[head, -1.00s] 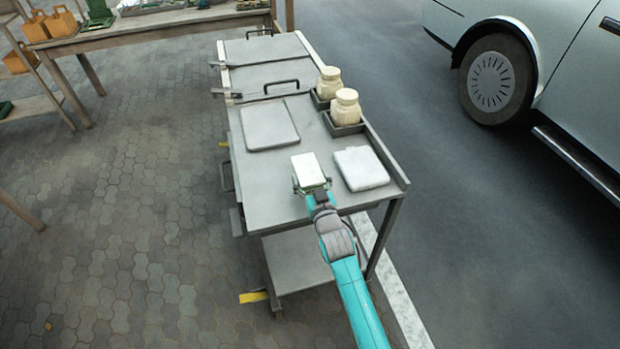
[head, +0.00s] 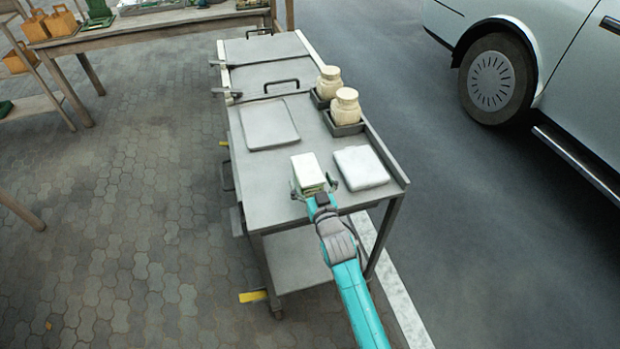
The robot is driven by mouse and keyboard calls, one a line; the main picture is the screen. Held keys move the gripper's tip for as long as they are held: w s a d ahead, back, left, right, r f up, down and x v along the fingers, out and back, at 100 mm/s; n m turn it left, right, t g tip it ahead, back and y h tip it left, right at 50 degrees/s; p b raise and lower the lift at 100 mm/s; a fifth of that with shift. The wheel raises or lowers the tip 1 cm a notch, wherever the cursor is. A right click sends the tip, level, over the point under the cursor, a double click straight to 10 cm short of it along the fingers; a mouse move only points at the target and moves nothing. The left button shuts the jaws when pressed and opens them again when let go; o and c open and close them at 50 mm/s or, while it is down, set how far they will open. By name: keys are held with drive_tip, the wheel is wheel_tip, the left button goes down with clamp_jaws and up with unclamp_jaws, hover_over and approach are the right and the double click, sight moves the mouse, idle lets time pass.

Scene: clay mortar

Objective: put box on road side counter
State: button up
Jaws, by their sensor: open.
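A small white box (head: 308,171) is on the near part of the grey metal counter (head: 270,205), which stands beside the road. My gripper (head: 313,190) is at the box's near side, with its fingers open to either side of the box's near end. The box looks to rest on the counter top; its underside and near end are hidden. A white folded cloth or packet (head: 361,168) lies just to the right of the box.
Two cream jars (head: 345,106) stand in dark holders at the counter's right edge. A flat grey tray (head: 269,124) lies further back on the left. A raised rim (head: 385,160) runs along the right side. A parked car (head: 540,70) is on the road.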

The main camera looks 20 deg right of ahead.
drive_tip(key=s, duration=1.1)
drive_tip(key=s+f+g, duration=0.1)
drive_tip(key=s+g, duration=0.1)
drive_tip(key=s, duration=3.4)
drive_tip(key=shift+d+f+g, duration=0.3)
drive_tip(key=shift+d, duration=0.1)
drive_tip(key=shift+o, duration=0.2)
drive_tip(key=s+r, duration=0.4)
drive_tip(key=s, duration=0.3)
drive_tip(key=shift+r+g, duration=0.3)
drive_tip(key=shift+r, duration=0.05)
drive_tip(key=shift+d, duration=0.1)
